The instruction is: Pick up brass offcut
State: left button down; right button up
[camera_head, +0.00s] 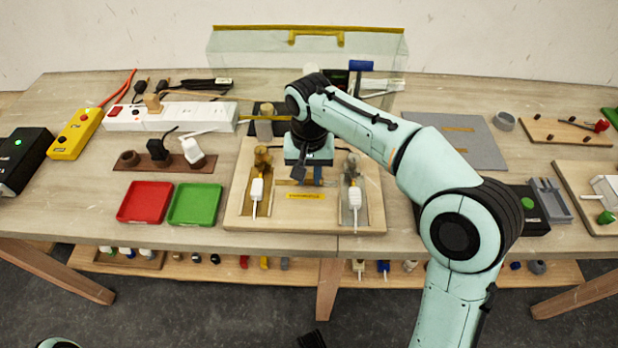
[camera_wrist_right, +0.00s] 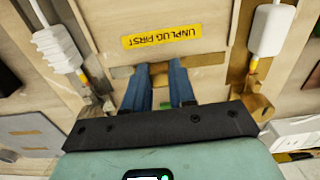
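A flat, dull brass-coloured strip, likely the brass offcut (camera_wrist_right: 205,60), lies across the wooden board (camera_wrist_right: 225,20) just below the yellow "UNPLUG FIRST" label (camera_wrist_right: 160,37). A short part of it shows in the head view (camera_head: 284,182), left of the fingers. My right gripper (camera_wrist_right: 160,68) points down at the strip. Its two blue fingers are apart with a gap between them, and their tips overlap the strip in the wrist view. I cannot tell whether they touch it. The gripper also shows over the board in the head view (camera_head: 308,178).
A red tray (camera_head: 146,202) and a green tray (camera_head: 195,204) lie left of the board. A clear screen (camera_head: 250,45) stands behind.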

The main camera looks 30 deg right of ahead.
grip_shut()
jog(key=shift+r, duration=0.1)
